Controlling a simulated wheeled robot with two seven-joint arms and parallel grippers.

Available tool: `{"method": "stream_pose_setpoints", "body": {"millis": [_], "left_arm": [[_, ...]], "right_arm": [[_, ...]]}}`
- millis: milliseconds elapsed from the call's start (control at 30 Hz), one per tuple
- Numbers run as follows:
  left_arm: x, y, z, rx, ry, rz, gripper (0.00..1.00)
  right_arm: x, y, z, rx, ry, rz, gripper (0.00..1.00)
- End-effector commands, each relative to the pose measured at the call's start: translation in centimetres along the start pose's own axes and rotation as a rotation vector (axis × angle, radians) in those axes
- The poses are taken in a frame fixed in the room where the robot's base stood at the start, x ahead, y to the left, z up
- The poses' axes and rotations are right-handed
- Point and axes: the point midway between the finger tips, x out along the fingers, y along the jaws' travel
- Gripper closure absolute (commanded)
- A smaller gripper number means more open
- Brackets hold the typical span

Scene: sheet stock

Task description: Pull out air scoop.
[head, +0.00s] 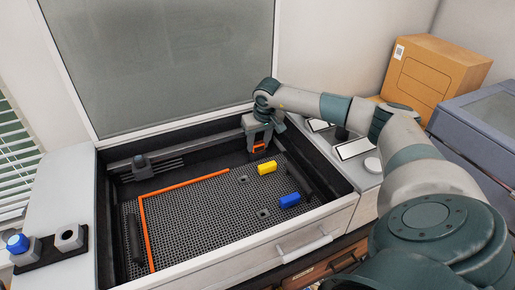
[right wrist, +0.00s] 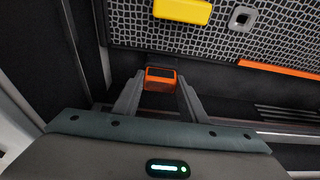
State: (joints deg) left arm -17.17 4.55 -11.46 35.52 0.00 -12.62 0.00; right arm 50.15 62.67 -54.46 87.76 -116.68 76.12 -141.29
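A small orange block with a dark top face (head: 259,147) sits at the back right of the black machine bed; I take it as the air scoop, but cannot be sure. It also shows in the right wrist view (right wrist: 160,79). My right gripper (head: 260,143) reaches down over it from above. In the wrist view its two grey fingers (right wrist: 160,88) stand on either side of the block, with narrow gaps, so it looks open around it. The block's lower part is hidden. My left gripper is not in view.
A yellow block (head: 266,168) and a blue block (head: 290,200) lie on the mesh bed (head: 205,215). An orange L-shaped strip (head: 190,184) borders the bed. The raised lid (head: 165,60) stands behind. A cardboard box (head: 430,75) is at the right. The bed's middle is clear.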

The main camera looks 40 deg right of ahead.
Motion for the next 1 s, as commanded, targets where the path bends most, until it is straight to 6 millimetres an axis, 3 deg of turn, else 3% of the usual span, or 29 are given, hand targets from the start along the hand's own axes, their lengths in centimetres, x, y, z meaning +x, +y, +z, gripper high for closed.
{"method": "stream_pose_setpoints", "body": {"millis": [533,1000], "left_arm": [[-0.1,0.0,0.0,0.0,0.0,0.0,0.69],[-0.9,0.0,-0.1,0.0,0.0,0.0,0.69]], "right_arm": [[-0.1,0.0,-0.1,0.0,0.001,0.0,0.83],[-1.9,0.0,-0.6,0.001,0.001,0.0,0.83]]}}
